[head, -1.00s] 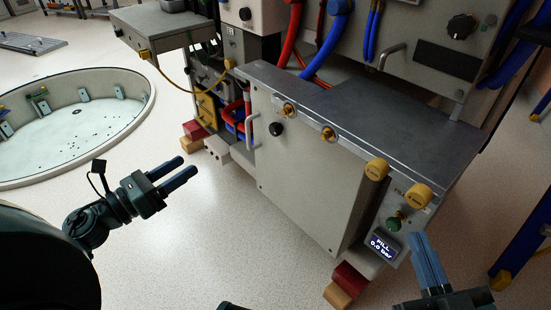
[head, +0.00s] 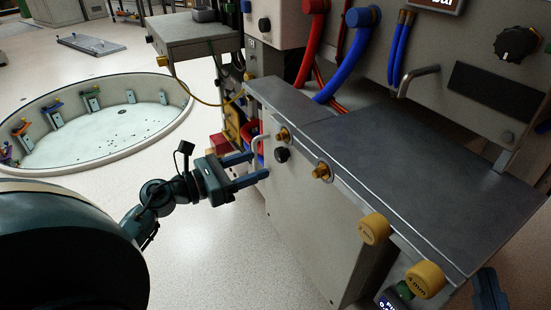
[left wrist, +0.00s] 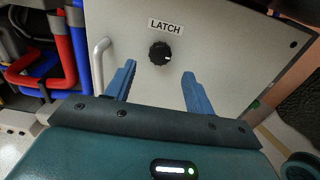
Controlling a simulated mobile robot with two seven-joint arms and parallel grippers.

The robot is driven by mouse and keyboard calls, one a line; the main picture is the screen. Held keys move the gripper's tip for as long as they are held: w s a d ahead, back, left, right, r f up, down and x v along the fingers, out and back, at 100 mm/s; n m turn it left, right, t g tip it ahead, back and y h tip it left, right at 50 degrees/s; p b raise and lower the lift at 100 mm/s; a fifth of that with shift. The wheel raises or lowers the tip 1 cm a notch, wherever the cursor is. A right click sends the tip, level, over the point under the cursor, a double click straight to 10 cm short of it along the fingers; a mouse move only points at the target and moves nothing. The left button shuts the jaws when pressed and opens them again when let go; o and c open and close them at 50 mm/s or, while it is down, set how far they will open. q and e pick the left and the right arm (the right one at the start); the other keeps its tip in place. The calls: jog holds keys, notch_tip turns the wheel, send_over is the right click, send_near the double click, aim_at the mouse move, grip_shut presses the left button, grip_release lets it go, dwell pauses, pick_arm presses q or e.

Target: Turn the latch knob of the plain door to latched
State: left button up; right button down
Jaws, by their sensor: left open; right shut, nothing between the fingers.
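The plain door (head: 315,225) is the light grey panel on the front of the cabinet, and it looks closed. Its black latch knob (head: 282,155) is near the upper left of the door, beside a pale bar handle. In the left wrist view the knob (left wrist: 160,53) sits under a LATCH label (left wrist: 166,27). My left gripper (head: 262,166) is open and empty, pointing at the door just short of the knob. In the left wrist view the knob shows beyond and between its fingertips, not touched. My right gripper (head: 488,290) is shut and empty at the lower right, partly out of frame.
The door's handle (left wrist: 98,68) stands close left of the knob. Brass fittings (head: 321,172) and yellow knobs (head: 375,229) line the cabinet's front edge. Red and blue hoses (head: 350,60) rise behind the grey top (head: 420,150). A round pit (head: 150,150) lies at left.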

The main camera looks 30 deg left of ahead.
aim_at(277, 157)
pick_arm(q)
jog(key=x, duration=0.6)
jog(key=shift+w+d, duration=0.15)
jog(key=shift+w, duration=0.05)
pick_arm(e)
jog(key=shift+r, duration=0.25)
pick_arm(q)
jog(key=c, duration=1)
pick_arm(e)
jog(key=shift+w+r, duration=0.1)
